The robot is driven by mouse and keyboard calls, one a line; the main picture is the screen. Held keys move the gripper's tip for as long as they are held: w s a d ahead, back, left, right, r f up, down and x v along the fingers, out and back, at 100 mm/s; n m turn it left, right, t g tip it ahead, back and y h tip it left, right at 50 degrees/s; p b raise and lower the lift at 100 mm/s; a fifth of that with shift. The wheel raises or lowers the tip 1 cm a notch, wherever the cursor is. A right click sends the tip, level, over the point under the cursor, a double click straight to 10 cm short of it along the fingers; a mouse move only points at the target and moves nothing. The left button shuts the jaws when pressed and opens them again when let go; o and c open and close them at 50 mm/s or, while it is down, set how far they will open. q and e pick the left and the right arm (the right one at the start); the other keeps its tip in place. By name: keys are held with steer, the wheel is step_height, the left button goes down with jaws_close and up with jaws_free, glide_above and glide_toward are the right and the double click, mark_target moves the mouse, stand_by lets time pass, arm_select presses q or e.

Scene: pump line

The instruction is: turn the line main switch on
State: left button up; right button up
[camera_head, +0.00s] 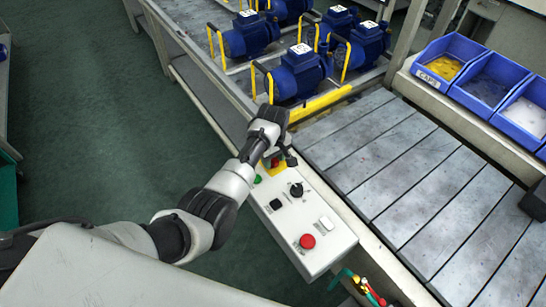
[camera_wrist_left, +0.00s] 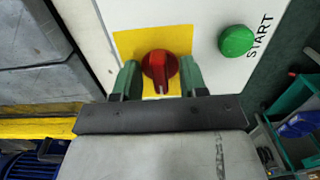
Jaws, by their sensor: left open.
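The main switch is a red rotary knob on a yellow plate, seen in the left wrist view (camera_wrist_left: 160,68) and partly hidden in the head view (camera_head: 275,162). It sits at the far end of a white control box (camera_head: 318,244). My left gripper (camera_wrist_left: 161,80) is open, with one green finger on each side of the knob. Whether the fingers touch it, I cannot tell. The knob's grip ridge points up and down in the wrist view. In the head view my left gripper (camera_head: 279,156) covers part of the plate. My right gripper is not in view.
A green START button (camera_wrist_left: 236,41) is beside the yellow plate. A black selector knob (camera_head: 296,189) and a red button (camera_head: 307,241) are nearer on the box. Blue pumps (camera_head: 300,72) stand behind; a slatted conveyor (camera_head: 400,150) and blue bins (camera_head: 488,80) are to the right.

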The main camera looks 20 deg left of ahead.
arm_select(q)
jaws_close()
steer(key=shift+r+m+p, duration=0.2)
steer(key=shift+m+p, duration=0.75)
steer(key=shift+m, duration=0.15)
steer(key=m+p, duration=0.2)
steer(key=m, duration=0.1)
steer(key=shift+a+m, duration=0.1)
steer(key=shift+m, duration=0.2)
steer(key=m, duration=0.2)
steer(key=shift+m+p, duration=0.4)
steer(key=m, duration=0.3)
steer(key=shift+a+f+m+p, duration=0.1)
steer(key=shift+m+p, duration=0.2)
steer(key=shift+p, duration=0.1)
steer(key=m, duration=0.5)
steer(key=shift+m, duration=0.3)
